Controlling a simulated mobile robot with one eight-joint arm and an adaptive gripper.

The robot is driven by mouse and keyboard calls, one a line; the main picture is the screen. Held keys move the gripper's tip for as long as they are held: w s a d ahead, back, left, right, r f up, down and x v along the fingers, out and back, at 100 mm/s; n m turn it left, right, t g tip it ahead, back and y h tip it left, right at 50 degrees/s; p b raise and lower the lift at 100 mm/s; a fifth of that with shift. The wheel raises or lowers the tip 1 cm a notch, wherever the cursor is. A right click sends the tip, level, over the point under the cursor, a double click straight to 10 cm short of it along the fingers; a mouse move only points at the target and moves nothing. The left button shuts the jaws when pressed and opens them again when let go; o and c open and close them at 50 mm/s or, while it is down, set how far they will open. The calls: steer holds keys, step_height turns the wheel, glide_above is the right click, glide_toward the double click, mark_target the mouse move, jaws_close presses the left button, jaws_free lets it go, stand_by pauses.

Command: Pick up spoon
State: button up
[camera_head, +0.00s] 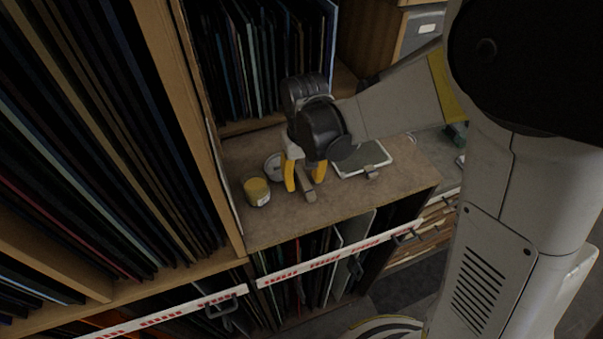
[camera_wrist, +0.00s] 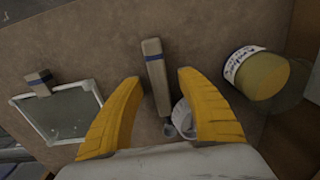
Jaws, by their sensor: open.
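My gripper (camera_head: 304,178) is open above the wooden shelf top, pointing down. In the wrist view its yellow fingers (camera_wrist: 158,78) stand on either side of a long pale-brown handle with a blue band (camera_wrist: 154,68). This handle runs between the fingertips towards the palm, with a small rounded grey end (camera_wrist: 168,129) near the white cup; it looks like the spoon, but I cannot be sure. It also shows below the fingers in the head view (camera_head: 308,189). The fingers do not appear closed on it. The white cup (camera_wrist: 183,117) is partly hidden by the right finger.
A yellow labelled jar (camera_head: 257,192) stands left of my gripper. A pale framed pane (camera_head: 363,158) lies to the right, with a second blue-banded piece (camera_wrist: 39,83) at its edge. Upright sheets (camera_head: 262,60) in racks stand behind and left. The front shelf top is clear.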

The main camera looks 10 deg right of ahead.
mark_target(304, 179)
jaws_close()
steer(key=shift+r, duration=0.1)
step_height(304, 179, up, 7)
steer(key=p, duration=0.4)
steer(key=shift+p, duration=0.3)
steer(key=shift+s+d+r, duration=0.1)
steer(key=shift+s+d, duration=0.1)
steer(key=shift+d, duration=0.15)
steer(key=s+d, duration=0.4)
steer(key=d, duration=0.3)
steer(key=s+d, duration=0.4)
steer(key=d, duration=0.4)
steer(key=shift+s, duration=0.2)
